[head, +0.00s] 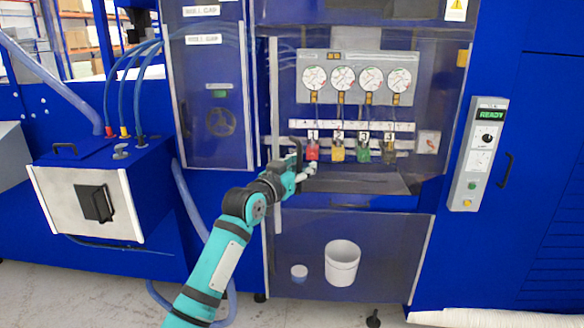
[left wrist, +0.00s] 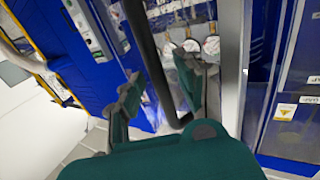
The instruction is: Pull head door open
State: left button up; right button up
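The head door (head: 274,100) is a clear panel in a grey metal frame, in front of the gauges on the blue machine. A dark bar handle (left wrist: 150,60) runs down through the left wrist view, beside the door's pale frame edge. My left gripper (head: 302,168) is at the left side of this door, in front of its lower part. In the left wrist view its two teal-and-grey fingers (left wrist: 158,72) stand apart on either side of the bar. I see a gap between the left finger and the bar. In the head view the arm and gripper largely hide the handle. My right gripper is out of view.
Several gauges (head: 342,78) and coloured valves (head: 337,152) sit behind the door. A control box reading READY (head: 484,150) is at the right. A white bucket (head: 342,262) stands behind the lower panel. A blue box (head: 100,190) juts out at the left.

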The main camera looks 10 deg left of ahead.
pick_arm(q)
jog(key=shift+f, duration=0.1)
jog(key=shift+w+a+f, duration=0.1)
jog(key=shift+w+a, duration=0.05)
jog(key=shift+a, duration=0.3)
jog(key=v, duration=1.2)
jog(key=shift+d, duration=0.2)
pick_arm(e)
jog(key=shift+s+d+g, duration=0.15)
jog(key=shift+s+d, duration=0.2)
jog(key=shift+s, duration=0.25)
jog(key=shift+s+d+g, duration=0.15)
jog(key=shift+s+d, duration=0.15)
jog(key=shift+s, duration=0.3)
